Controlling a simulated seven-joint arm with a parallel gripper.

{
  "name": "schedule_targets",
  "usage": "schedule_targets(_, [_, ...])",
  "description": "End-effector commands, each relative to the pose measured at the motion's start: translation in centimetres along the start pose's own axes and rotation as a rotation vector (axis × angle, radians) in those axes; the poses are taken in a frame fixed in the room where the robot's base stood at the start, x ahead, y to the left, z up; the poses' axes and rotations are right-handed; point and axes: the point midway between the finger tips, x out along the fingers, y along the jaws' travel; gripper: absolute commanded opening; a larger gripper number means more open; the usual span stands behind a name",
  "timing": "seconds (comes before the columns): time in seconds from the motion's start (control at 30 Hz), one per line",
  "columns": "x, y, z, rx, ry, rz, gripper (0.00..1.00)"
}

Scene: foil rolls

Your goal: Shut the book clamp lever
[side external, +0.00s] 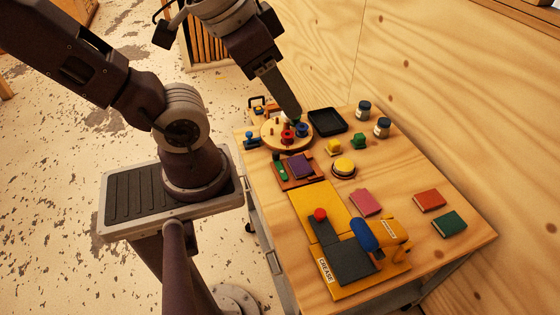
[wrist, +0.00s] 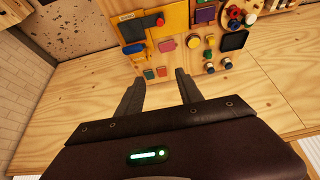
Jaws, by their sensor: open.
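The book clamp (side external: 313,180) is a brown base on the table in the side external view, with a purple book (side external: 300,165) on it. A green lever (side external: 281,172) with a dark end stands along its left side. In the wrist view the purple book (wrist: 205,15) shows at the top edge, and the lever cannot be made out. My gripper (side external: 292,116) is above the round wooden tray at the far end of the table, apart from the clamp. In the wrist view my gripper (wrist: 159,77) is open, with nothing between its fingers.
The round tray (side external: 269,139) carries red and blue spools. A black tray (side external: 327,122), two jars (side external: 382,127) and a yellow button (side external: 343,170) stand near the clamp. A yellow crease press (side external: 345,285) with a red knob fills the near side. Loose books (side external: 449,223) lie at the right.

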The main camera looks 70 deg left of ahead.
Motion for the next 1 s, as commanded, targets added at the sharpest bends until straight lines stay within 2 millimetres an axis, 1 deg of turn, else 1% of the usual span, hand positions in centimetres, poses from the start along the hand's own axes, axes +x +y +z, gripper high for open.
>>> schedule_targets(0.03, [0.1,-0.3,-0.8,-0.006,-0.018,-0.006,0.32])
schedule_targets(0.07, [0.3,-0.5,-1.5,-0.010,-0.034,-0.011,0.26])
schedule_targets(0.13, [1.0,-1.5,-3.8,-0.021,-0.088,-0.026,0.12])
schedule_targets(0.17, [1.5,-2.1,-4.9,-0.028,-0.116,-0.034,0.06])
schedule_targets(0.2, [2.3,-3.1,-6.6,-0.037,-0.154,-0.044,0.00])
schedule_targets(0.27, [3.9,-4.8,-8.8,-0.050,-0.212,-0.057,0.00])
schedule_targets(0.3, [5.2,-6.1,-10.1,-0.058,-0.252,-0.064,0.00])
schedule_targets(0.37, [7.5,-8.2,-11.8,-0.072,-0.310,-0.073,0.00])
schedule_targets(0.4, [9.1,-9.7,-12.6,-0.082,-0.350,-0.077,0.00])
schedule_targets(0.47, [11.8,-12.1,-13.6,-0.094,-0.409,-0.081,0.00])
schedule_targets(0.5, [13.8,-13.8,-13.9,-0.104,-0.448,-0.083,0.00])
schedule_targets(0.57, [16.9,-16.4,-13.9,-0.116,-0.509,-0.082,0.00])
schedule_targets(0.6, [19.0,-18.2,-13.7,-0.124,-0.549,-0.080,0.00])
schedule_targets(0.67, [22.3,-20.8,-12.8,-0.134,-0.608,-0.074,0.00])
schedule_targets(0.7, [24.4,-22.4,-11.8,-0.140,-0.647,-0.067,0.00])
schedule_targets(0.77, [27.4,-24.6,-10.2,-0.147,-0.699,-0.057,0.00])
schedule_targets(0.8, [29.2,-25.8,-9.1,-0.152,-0.730,-0.050,0.00])
schedule_targets(0.9, [32.6,-28.0,-6.2,-0.158,-0.791,-0.029,0.00])
schedule_targets(1.0, [34.7,-29.2,-4.3,-0.160,-0.827,-0.015,0.00])
